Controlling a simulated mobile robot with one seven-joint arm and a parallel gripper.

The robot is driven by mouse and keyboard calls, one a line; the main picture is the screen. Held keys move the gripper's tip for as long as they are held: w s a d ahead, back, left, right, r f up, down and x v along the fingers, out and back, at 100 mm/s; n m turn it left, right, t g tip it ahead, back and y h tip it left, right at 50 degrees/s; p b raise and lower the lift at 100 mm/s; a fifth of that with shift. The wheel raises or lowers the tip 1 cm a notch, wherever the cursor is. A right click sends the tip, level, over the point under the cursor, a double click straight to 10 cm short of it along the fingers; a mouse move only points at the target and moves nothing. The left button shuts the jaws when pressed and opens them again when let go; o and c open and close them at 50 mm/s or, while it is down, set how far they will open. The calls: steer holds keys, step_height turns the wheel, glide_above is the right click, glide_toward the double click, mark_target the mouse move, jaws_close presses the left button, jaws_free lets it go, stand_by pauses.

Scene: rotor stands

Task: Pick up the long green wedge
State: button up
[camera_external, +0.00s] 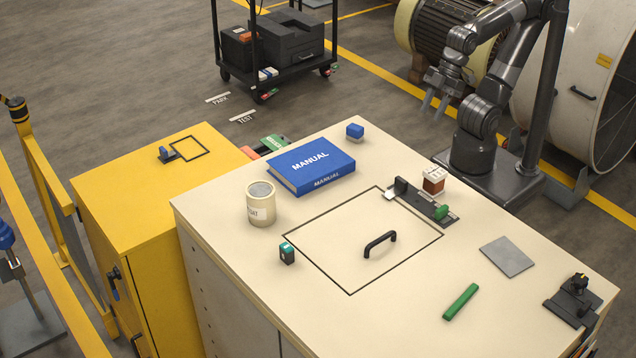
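The long green wedge (460,302) is a slim green bar lying flat on the cream cabinet top (330,206), near its front right. It lies apart from the things around it. My gripper (434,104) hangs at the upper right, beyond the cabinet's back edge and well away from the wedge. The wedge is fully in view.
A grey plate (507,256) and a black fixture (573,300) lie right of the wedge. A black handle (380,243), a black rail with a green block (424,204), a brown-white box (433,179), a blue manual (311,165) and a tin (261,205) stand on the cabinet.

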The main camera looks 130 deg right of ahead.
stand_by(0.3)
steer(key=shift+o, duration=0.8)
